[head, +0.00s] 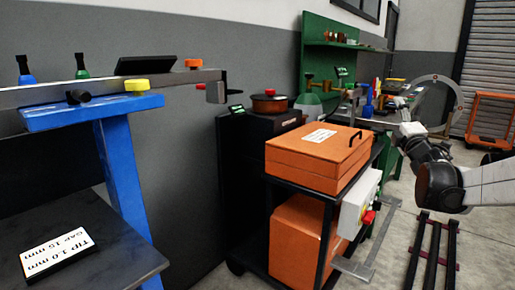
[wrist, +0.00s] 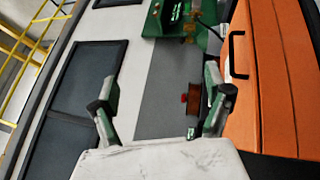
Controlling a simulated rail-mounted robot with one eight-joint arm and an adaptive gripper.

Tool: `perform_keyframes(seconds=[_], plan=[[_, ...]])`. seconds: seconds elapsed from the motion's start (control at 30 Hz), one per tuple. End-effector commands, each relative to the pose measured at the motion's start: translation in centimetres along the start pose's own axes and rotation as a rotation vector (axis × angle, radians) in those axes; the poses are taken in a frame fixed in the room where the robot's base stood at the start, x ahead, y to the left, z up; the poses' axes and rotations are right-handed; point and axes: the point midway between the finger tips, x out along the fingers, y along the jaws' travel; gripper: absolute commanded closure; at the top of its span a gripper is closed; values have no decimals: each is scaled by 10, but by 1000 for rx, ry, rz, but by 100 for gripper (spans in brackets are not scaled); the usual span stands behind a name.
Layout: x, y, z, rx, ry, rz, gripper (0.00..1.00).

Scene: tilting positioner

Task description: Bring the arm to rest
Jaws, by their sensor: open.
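My arm (head: 470,188) reaches in from the right edge in the head view, beside the orange case and in front of the green bench. In the wrist view, my gripper (wrist: 160,105) has its two green-and-black fingers spread apart, with nothing between them. It points toward the grey-and-white wall, with the green bench beyond. In the head view the fingertips are too small and cluttered to make out clearly.
An orange case (head: 310,160) with a black handle sits on a black cart close left of my arm. A blue stand (head: 125,180) and a dark table (head: 120,255) are at left. Dark rails (head: 432,250) lie on the floor below my arm. An orange trolley (head: 490,120) stands at back right.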

Motion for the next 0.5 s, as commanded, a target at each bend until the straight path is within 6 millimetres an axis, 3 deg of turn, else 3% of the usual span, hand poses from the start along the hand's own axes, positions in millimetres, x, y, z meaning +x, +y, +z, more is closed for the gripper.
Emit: perform_keyframes(seconds=[0.23,0.5], plan=[[-57,15,-24,320,-140,-149,17],[-141,3,-57,662,-296,-338,17]])
